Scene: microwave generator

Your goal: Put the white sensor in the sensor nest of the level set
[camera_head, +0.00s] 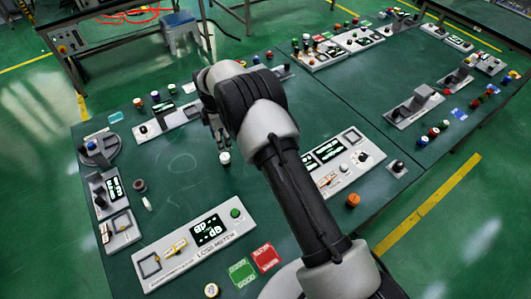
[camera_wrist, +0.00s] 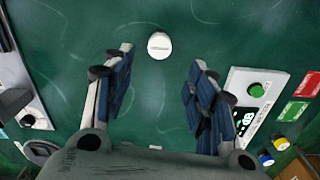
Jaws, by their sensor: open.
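A white round cap-shaped piece (camera_head: 225,157), which looks like the white sensor, stands on the green table just below my gripper (camera_head: 217,135). In the wrist view the white piece (camera_wrist: 160,46) lies ahead of the fingertips, about midway between them. My gripper (camera_wrist: 158,65) is open and empty, its blue-padded fingers spread apart and not touching the piece. I cannot tell which panel is the level set. A grey panel with a display and green button (camera_head: 198,245) stands at the front, with a square frame (camera_head: 149,265) at its left end.
Another display panel (camera_head: 330,160) stands right of my arm. A small white piece (camera_head: 147,204) and a dark knob (camera_head: 139,186) lie at the left. Red (camera_head: 265,257) and green (camera_head: 242,271) cards lie at the front. The table around the white piece is clear.

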